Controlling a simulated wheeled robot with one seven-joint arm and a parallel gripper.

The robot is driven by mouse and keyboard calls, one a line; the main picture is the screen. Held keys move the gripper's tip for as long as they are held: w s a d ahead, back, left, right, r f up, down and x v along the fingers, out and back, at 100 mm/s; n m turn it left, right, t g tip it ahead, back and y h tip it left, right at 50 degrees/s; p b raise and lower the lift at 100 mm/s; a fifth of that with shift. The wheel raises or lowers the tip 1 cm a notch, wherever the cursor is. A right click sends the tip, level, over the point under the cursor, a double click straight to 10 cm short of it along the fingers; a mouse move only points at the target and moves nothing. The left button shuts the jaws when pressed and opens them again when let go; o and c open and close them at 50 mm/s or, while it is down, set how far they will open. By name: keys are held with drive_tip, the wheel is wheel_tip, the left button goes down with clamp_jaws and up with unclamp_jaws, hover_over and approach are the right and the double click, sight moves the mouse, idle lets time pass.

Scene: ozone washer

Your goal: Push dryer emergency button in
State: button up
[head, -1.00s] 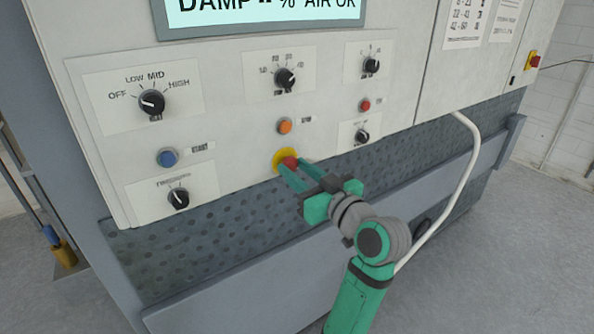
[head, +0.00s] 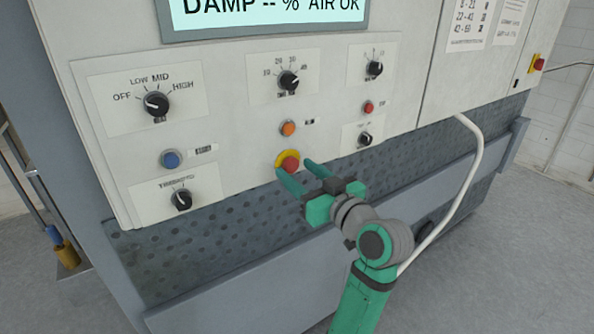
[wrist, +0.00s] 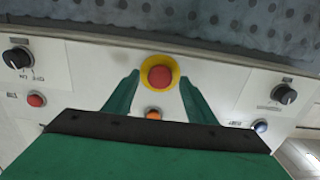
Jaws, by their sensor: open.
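The emergency button is a red mushroom head (head: 290,166) on a yellow ring, low on the white panel (head: 235,140). In the wrist view the red button (wrist: 160,77) shows near the top middle, between and beyond the two green fingertips. My gripper (head: 297,174) is open, its fingers pointing at the panel on either side of the button in the picture. Nothing is between the fingers near the palm. I cannot tell whether the fingertips touch the panel.
Just above are an orange button (head: 288,128) and a display (head: 265,15). A blue button (head: 171,159), a small red button (head: 368,107) and several black knobs surround it. Dark perforated metal (head: 240,225) lies below the panel. A white hose (head: 463,185) hangs at the right.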

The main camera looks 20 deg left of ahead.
drive_tip(key=v, duration=0.9)
drive_tip(key=shift+s+d, duration=0.3)
drive_tip(key=w+d+f+m+t+h, duration=0.1)
drive_tip(key=d+f+m+t+h, duration=0.15)
drive_tip(key=f, duration=0.55)
drive_tip(key=d+f+m+t+h, duration=0.15)
drive_tip(key=f+m, duration=0.25)
drive_tip(key=f, duration=0.4)
drive_tip(key=s+d+f+m+h, duration=0.2)
drive_tip(key=s+f+h, duration=0.15)
drive_tip(key=f, duration=0.45)
drive_tip(key=s+d+f+m+h, duration=0.2)
drive_tip(key=s+d+f, duration=0.15)
drive_tip(key=f, duration=0.35)
drive_tip(key=s+d+f+m+h, duration=0.15)
drive_tip(key=s+f, duration=0.25)
drive_tip(key=s, duration=0.4)
drive_tip(key=s+d+f+h, duration=0.1)
drive_tip(key=s+f+h, duration=0.2)
drive_tip(key=s+f, duration=0.35)
drive_tip(key=s+r, duration=0.2)
drive_tip(key=s, duration=0.7)
drive_tip(key=s+r+n, duration=0.1)
drive_tip(key=s+r, duration=0.1)
drive_tip(key=s, duration=0.7)
drive_tip(key=shift+a+n, duration=0.3)
drive_tip(key=shift+a, duration=0.05)
